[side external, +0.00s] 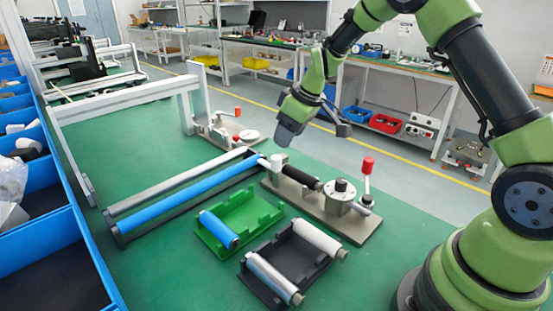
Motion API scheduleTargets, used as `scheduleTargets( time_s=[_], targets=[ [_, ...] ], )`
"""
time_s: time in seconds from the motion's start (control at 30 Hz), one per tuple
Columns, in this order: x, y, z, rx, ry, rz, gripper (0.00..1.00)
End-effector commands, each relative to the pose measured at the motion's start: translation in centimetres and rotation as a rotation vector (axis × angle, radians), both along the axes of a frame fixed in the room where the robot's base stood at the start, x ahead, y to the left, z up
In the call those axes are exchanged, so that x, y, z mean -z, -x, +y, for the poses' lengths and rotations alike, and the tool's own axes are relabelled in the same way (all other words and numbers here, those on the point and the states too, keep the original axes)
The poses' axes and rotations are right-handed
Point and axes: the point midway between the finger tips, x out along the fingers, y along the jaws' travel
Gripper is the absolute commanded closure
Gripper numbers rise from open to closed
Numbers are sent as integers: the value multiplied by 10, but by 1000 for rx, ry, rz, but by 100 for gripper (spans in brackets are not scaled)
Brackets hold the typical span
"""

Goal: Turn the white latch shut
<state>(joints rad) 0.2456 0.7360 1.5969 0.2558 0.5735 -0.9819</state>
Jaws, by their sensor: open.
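A grey-beige fixture plate (325,212) lies on the green table and carries a dark cylinder (301,178), a round metal hub (340,197) and a red-knobbed lever (367,170) standing up at its right end. A small white piece (277,161) at the plate's left end looks like the white latch; its exact turn is too small to tell. My gripper (314,133) hangs above and slightly right of this white piece, apart from it. Its fingers are spread, with nothing seen between them.
A blue roller (190,190) lies in a long frame left of the fixture. In front are a green tray (250,222) with a blue roller and a black tray (296,252) with silver and white rollers. A similar red-handled fixture (222,132) stands behind. Blue bins (48,245) line the left edge.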

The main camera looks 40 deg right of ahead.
Motion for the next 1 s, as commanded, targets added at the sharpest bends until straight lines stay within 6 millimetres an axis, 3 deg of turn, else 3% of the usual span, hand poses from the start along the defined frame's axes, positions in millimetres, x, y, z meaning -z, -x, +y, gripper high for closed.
scheduleTargets(
  time_s=[0.4, 0.6, 0.87, 1.0],
  targets=[
    [67, -26, 8, 1, -1, 2, 46],
    [80, -31, 9, 1, -2, 0, 46],
    [81, -32, 9, 1, -2, 0, 46],
    [81, -32, 9, 1, -2, 0, 73]
  ],
)
